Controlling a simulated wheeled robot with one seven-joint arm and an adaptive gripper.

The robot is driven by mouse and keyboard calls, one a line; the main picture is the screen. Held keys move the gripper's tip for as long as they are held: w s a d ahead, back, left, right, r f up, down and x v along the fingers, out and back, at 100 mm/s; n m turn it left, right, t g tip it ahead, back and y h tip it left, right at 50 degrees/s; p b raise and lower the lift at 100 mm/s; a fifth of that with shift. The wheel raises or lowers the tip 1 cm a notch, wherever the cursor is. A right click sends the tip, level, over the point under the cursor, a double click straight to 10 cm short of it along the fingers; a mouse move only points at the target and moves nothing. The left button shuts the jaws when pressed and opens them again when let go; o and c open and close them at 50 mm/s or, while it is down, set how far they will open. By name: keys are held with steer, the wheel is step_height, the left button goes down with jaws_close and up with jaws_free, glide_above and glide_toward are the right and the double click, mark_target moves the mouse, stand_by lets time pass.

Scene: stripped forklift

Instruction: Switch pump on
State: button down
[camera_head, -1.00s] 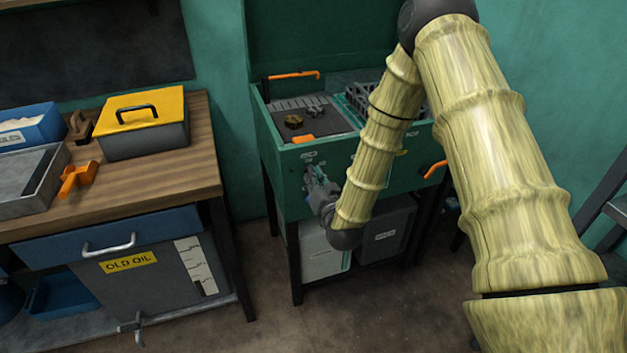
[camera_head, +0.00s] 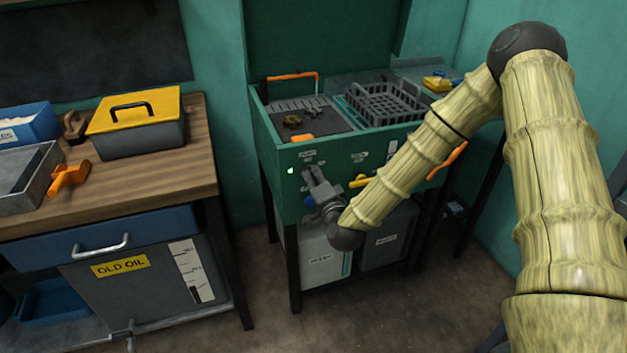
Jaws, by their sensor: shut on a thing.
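The green parts washer (camera_head: 285,208) stands in the middle, with labels along its front panel. A small indicator light (camera_head: 290,171) glows pale green just left of the fingers. A yellow lever (camera_head: 360,181) sits on the panel to the right of my gripper.
A black basket (camera_head: 385,102) and small brown parts (camera_head: 293,121) are on top of the washer. Orange handles (camera_head: 447,160) stick out at its right. A wooden bench (camera_head: 160,175) with a yellow-lidded box (camera_head: 150,105) stands left. Floor between is clear.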

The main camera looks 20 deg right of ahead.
steer(key=shift+d+m, duration=0.1)
steer(key=shift+m, duration=0.2)
steer(key=c, duration=1.6)
jaws_free()
steer(key=shift+o, duration=0.2)
steer(key=s, duration=1.2)
steer(key=shift+d, duration=0.2)
